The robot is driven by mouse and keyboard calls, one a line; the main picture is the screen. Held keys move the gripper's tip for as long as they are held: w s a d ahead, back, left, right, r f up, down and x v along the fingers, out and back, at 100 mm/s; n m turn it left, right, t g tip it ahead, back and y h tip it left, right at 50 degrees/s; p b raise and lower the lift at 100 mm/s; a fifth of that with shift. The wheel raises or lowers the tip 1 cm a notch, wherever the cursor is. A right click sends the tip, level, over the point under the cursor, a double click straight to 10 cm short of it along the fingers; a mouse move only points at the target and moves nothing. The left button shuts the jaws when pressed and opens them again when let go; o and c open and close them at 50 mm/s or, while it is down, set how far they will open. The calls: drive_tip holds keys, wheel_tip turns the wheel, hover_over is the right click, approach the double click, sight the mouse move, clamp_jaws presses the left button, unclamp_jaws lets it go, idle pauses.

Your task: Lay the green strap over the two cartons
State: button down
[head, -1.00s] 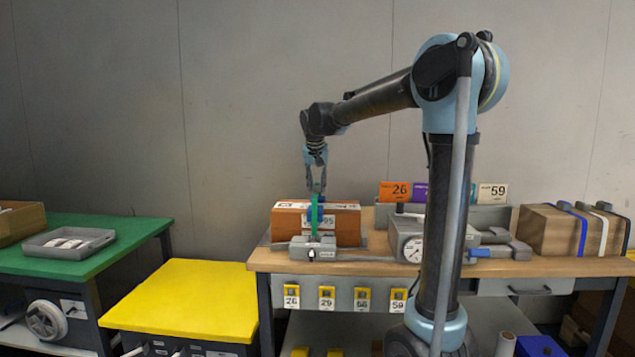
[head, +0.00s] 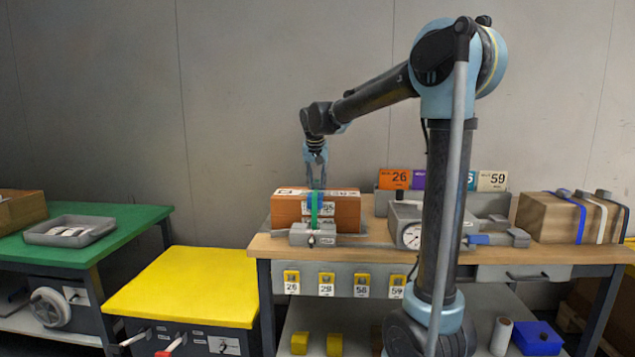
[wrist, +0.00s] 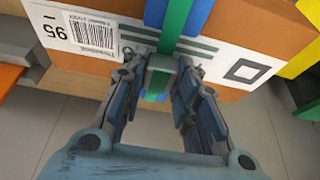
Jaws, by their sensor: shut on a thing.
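Two orange-brown cartons (head: 288,213) are stacked on the wooden bench, with white labels on them. In the wrist view a carton face with a barcode label (wrist: 92,34) fills the top. My gripper (head: 316,186) points down just at the cartons' top edge and is shut on the green strap (head: 314,212). The strap hangs down the cartons' front towards a grey fixture (head: 300,236). The wrist view shows the strap (wrist: 158,84) between the fingers (wrist: 162,72). A blue band (wrist: 173,22) runs beside green on the carton. The strap's far side is hidden.
A grey device with a dial (head: 410,236) stands right of the cartons. Coloured number cards (head: 394,179) stand behind it. A wooden block with blue, white and dark straps (head: 545,215) sits at the bench's right. A yellow-topped cabinet (head: 190,287) is at left.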

drive_tip(key=c, duration=1.2)
unclamp_jaws()
drive_tip(key=v, duration=1.1)
drive_tip(key=shift+s+r, duration=0.15)
drive_tip(key=shift+r, duration=0.25)
drive_tip(key=shift+d, duration=0.15)
